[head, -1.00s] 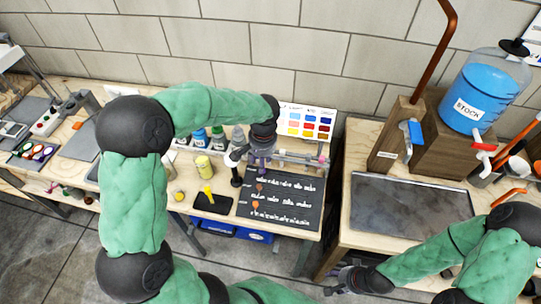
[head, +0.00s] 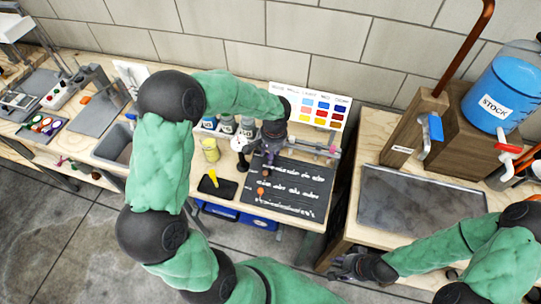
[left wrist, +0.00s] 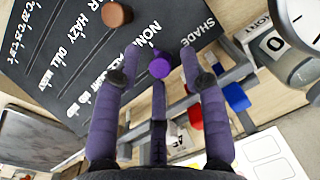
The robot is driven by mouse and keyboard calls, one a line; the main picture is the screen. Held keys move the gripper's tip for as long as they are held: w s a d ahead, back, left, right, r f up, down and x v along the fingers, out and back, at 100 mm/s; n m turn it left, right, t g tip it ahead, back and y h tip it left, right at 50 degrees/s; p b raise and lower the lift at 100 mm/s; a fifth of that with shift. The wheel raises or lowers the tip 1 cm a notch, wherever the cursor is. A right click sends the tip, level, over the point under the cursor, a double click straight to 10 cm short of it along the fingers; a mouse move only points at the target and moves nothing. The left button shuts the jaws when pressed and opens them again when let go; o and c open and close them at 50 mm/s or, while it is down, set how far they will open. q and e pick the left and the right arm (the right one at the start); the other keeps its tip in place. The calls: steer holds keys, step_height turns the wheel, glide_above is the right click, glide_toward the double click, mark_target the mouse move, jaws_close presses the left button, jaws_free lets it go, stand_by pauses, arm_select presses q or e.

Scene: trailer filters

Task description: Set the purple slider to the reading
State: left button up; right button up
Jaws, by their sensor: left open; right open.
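The dark board (head: 315,183) lies on the middle bench with rows of white lettering; the left wrist view shows it close up, with "SHADE", "NONE", "HAZY" and "DULL". The purple slider knob (left wrist: 159,69) is at the "NONE" row. My left gripper (left wrist: 160,60) is open, its purple fingers spread around the knob with visible gaps at the sides. In the head view my left gripper (head: 269,156) is over the board's upper left part, hiding the purple knob. An orange knob (head: 261,191) is on a lower row. My right gripper (head: 345,266) is open, low before the right bench.
A gauge face (left wrist: 304,22) and a small "0" block (left wrist: 274,44) are close to the left gripper. A colour chart (head: 320,105) stands behind the board. A yellow cup (head: 210,150) and black tray (head: 217,187) are left of it. The right bench holds a grey slab (head: 415,200).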

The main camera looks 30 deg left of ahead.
mark_target(294, 167)
arm_select(q)
steer(key=shift+f, duration=0.35)
steer(key=shift+c, duration=0.3)
jaws_close()
steer(key=shift+d, duration=0.15)
steer(key=d, duration=0.2)
steer(key=w+d, duration=0.1)
steer(key=d, duration=0.2)
steer(key=d+b, duration=0.1)
steer(key=d, duration=0.2)
steer(key=shift+w+d+f, duration=0.15)
steer(key=shift+w+d, duration=0.1)
steer(key=shift+w, duration=0.15)
steer(key=shift+o, duration=0.3)
jaws_free()
steer(key=shift+w, duration=0.1)
